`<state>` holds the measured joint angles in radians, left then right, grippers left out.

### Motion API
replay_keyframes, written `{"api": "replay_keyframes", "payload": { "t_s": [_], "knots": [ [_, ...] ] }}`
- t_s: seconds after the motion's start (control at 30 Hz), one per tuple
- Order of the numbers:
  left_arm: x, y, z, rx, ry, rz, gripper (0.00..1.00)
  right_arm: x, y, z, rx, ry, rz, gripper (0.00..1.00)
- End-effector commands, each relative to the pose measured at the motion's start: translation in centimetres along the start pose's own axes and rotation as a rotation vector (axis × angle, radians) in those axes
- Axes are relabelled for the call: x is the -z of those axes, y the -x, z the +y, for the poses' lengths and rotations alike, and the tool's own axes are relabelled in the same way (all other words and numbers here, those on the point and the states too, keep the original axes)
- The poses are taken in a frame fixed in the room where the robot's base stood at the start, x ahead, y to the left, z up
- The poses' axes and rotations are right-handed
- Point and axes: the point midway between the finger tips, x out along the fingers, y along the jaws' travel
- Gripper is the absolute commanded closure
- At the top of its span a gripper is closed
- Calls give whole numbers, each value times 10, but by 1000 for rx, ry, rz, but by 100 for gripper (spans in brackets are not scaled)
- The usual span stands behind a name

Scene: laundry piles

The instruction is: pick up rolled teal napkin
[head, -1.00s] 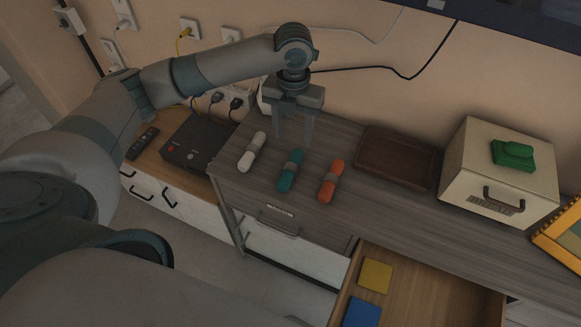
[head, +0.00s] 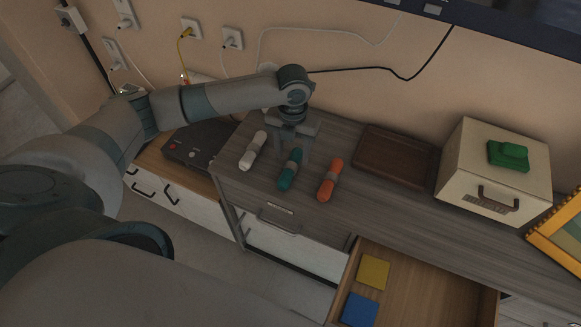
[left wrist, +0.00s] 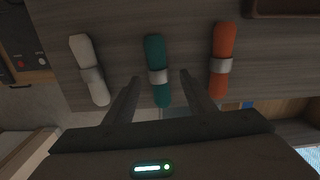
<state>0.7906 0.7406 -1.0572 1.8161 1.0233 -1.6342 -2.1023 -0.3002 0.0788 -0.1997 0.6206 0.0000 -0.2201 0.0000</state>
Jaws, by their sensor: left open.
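The rolled teal napkin (head: 289,172) lies on the grey wooden dresser top with a silver-grey ring around its middle. A white rolled napkin (head: 253,150) lies to its left and an orange one (head: 330,180) to its right. My left gripper (head: 293,158) is open, pointing down over the far end of the teal napkin. In the left wrist view, the teal napkin (left wrist: 156,62) lies between the lines of the two open fingers (left wrist: 157,85), with the white napkin (left wrist: 89,68) and orange napkin (left wrist: 223,60) outside them. My right gripper is out of view.
A brown tray (head: 364,155) and a cream box (head: 470,180) with a green item (head: 508,155) on top stand to the right. An open drawer (head: 420,290) holds a yellow and a blue square. A black device (head: 200,143) sits at left.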

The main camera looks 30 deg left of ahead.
Motion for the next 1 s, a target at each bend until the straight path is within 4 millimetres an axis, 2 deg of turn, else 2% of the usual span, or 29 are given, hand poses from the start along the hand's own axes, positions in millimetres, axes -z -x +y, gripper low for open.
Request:
{"api": "replay_keyframes", "payload": {
  "t_s": [0.27,0.43,0.97,1.0],
  "knots": [
    [-1,-27,4,-2,2,4,50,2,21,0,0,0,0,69],
    [-1,-46,4,0,0,1,50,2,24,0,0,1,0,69],
    [-2,-49,4,-1,0,0,50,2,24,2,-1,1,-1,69],
    [-2,-49,4,-1,0,0,59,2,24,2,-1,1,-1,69]
  ]
}}
